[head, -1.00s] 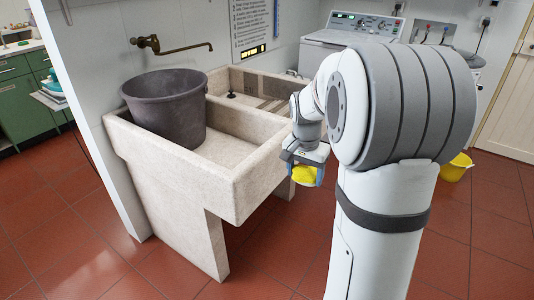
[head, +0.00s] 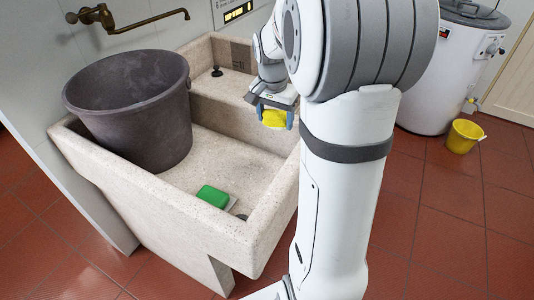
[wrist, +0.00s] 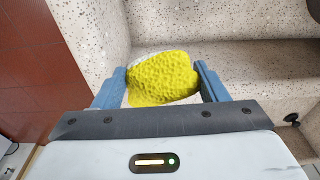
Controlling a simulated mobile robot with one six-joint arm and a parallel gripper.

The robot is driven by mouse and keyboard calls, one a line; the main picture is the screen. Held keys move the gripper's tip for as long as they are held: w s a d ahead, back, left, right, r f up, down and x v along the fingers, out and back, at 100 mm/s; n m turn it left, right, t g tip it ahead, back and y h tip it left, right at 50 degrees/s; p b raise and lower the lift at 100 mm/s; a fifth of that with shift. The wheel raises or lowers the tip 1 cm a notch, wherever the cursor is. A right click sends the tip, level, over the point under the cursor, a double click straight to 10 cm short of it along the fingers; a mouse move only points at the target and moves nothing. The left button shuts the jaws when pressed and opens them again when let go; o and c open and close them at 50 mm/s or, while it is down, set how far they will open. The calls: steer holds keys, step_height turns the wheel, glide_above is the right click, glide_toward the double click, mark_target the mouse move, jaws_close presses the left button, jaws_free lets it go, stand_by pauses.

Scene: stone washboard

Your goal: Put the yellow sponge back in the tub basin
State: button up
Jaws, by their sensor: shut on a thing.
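The yellow sponge (head: 273,119) is held between the blue fingers of my gripper (head: 275,113), which is shut on it. In the wrist view the bumpy yellow sponge (wrist: 163,82), with a pale patch at its upper left, sits between the fingers of my gripper (wrist: 160,76). The tub basin (head: 258,158) is speckled pale stone. In the head view the sponge appears above the basin's right side, near the inner right wall. In the wrist view stone surfaces lie beneath and beyond it. The exact height is unclear. My arm hides part of the basin's right rim.
A dark grey bucket (head: 135,105) stands in the basin's left part. A green block (head: 213,196) lies on the basin floor near the front. A brass tap (head: 120,20) is on the wall above. A yellow bucket (head: 463,137) stands on the red tiles by a white cylindrical appliance (head: 450,70).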

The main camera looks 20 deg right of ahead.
mark_target(273, 130)
steer(key=f, duration=0.4)
steer(key=f+b, duration=0.1)
steer(key=f, duration=0.3)
steer(key=f+b, duration=0.1)
steer(key=f, duration=0.3)
steer(key=shift+d+f, duration=0.25)
steer(key=shift+f, duration=0.05)
steer(key=shift+f+b, duration=0.45)
steer(key=shift+f, duration=2.15)
steer(key=shift+f, duration=0.15)
steer(key=o, duration=0.9)
steer(key=shift+o, duration=0.2)
steer(key=r, duration=0.3)
steer(key=r+p, duration=0.1)
steer(key=r, duration=0.3)
steer(key=a+r+p, duration=0.1)
steer(key=r, duration=0.3)
steer(key=shift+s+r, duration=0.25)
steer(key=shift+s, duration=0.1)
steer(key=shift+a+r, duration=0.15)
steer(key=shift+r, duration=0.25)
